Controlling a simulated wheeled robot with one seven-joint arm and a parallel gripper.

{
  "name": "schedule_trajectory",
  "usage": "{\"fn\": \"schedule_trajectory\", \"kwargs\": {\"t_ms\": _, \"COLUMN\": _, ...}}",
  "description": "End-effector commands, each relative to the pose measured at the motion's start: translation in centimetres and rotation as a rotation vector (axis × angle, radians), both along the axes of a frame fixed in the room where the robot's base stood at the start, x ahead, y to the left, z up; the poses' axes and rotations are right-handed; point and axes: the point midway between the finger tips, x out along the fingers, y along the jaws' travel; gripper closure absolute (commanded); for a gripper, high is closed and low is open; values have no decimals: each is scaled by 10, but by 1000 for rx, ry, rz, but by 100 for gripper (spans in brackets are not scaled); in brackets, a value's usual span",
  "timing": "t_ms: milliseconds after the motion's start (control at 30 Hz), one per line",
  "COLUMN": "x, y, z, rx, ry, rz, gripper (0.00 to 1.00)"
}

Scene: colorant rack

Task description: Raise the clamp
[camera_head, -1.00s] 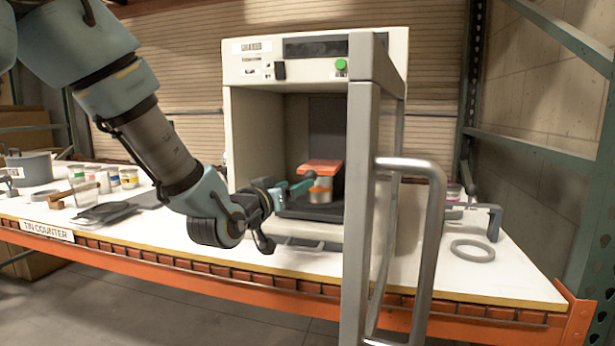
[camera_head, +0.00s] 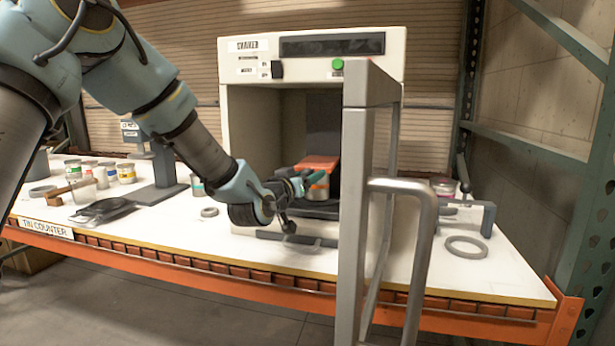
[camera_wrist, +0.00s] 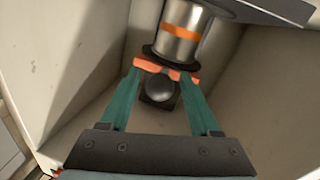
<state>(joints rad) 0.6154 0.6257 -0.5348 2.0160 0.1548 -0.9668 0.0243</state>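The orange clamp (camera_head: 318,163) lies flat over a metal tin (camera_head: 318,187) inside the open shaker. In the wrist view the clamp's orange bar (camera_wrist: 166,69) spans the space between my fingertips, with a dark round knob (camera_wrist: 160,88) nearer my palm. The tin (camera_wrist: 182,35), with an orange band, shows beyond it with a dark disc at its near end. My gripper (camera_head: 300,184) reaches into the shaker from the left; it also shows in the wrist view (camera_wrist: 163,76). Its teal fingers are apart, one at each end of the bar. Whether they touch it I cannot tell.
The shaker's door (camera_head: 352,220) stands open toward me, with a large handle (camera_head: 425,250). The shaker walls are close around my gripper. Small tins (camera_head: 126,173), a black tray (camera_head: 103,210) and a stand (camera_head: 165,170) are on the counter at left. A grey ring (camera_head: 466,246) lies at right.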

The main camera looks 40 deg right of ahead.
Motion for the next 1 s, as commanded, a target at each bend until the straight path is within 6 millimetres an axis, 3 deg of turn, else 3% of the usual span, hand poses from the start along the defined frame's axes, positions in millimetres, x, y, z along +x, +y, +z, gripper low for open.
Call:
{"fn": "schedule_trajectory", "kwargs": {"t_ms": 67, "x": 0, "y": 0, "z": 0, "rx": 0, "ry": 0, "rz": 0, "gripper": 47}}
{"fn": "schedule_trajectory", "kwargs": {"t_ms": 533, "x": 0, "y": 0, "z": 0, "rx": 0, "ry": 0, "rz": 0, "gripper": 100}}
{"fn": "schedule_trajectory", "kwargs": {"t_ms": 1000, "x": 0, "y": 0, "z": 1, "rx": -1, "ry": 0, "rz": 0, "gripper": 100}}
